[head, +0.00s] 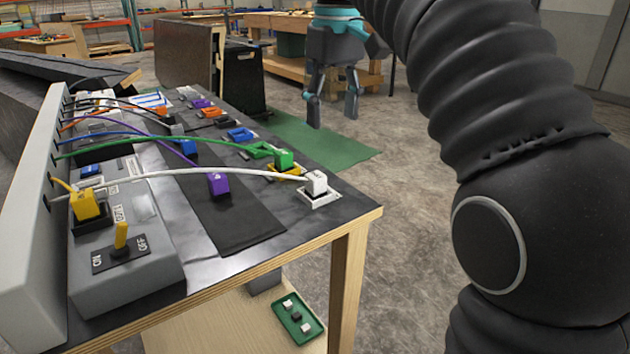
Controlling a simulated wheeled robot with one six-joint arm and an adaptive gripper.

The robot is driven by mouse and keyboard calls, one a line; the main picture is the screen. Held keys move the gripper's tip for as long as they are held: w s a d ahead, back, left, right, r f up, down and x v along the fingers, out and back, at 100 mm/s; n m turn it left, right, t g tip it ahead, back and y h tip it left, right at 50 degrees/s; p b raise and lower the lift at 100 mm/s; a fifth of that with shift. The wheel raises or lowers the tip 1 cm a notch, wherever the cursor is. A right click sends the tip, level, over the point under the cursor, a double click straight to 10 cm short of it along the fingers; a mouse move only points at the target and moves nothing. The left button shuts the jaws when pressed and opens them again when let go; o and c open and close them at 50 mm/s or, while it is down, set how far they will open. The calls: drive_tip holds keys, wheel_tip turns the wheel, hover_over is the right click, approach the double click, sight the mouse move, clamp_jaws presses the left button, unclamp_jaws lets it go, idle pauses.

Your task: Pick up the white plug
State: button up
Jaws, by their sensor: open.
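The white plug (316,183) is a small white block on the end of a white cable (200,172). It stands at the table's right front corner, on or in a white square holder (319,195); I cannot tell how deep it sits. The cable arcs left to the grey panel. My gripper (332,98) is dark grey with teal parts. It hangs open and empty beyond the table's right edge, behind and above the white plug, with its fingers pointing down.
A green plug (284,159) stands close behind the white one, a purple plug (218,184) to its left. A grey console with an ON/OFF switch (121,238) and a yellow plug (86,205) fills the left. Several cables arch over the table (345,208). Floor to the right is clear.

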sight(316, 175)
drive_tip(key=shift+n+g, duration=0.3)
drive_tip(key=f, duration=0.2)
drive_tip(key=a+f+b, duration=0.1)
drive_tip(key=f, duration=0.2)
drive_tip(key=w+a+f, duration=0.1)
drive_tip(key=f, duration=0.1)
drive_tip(key=shift+w+f, duration=0.1)
drive_tip(key=shift+f, duration=0.15)
drive_tip(key=shift+a+f+b, duration=0.2)
drive_tip(key=shift+f+b, duration=0.2)
drive_tip(key=shift+f, duration=0.9)
drive_tip(key=shift+a+f+b, duration=0.15)
drive_tip(key=shift+f+b, duration=0.2)
drive_tip(key=shift+f, duration=0.95)
clamp_jaws()
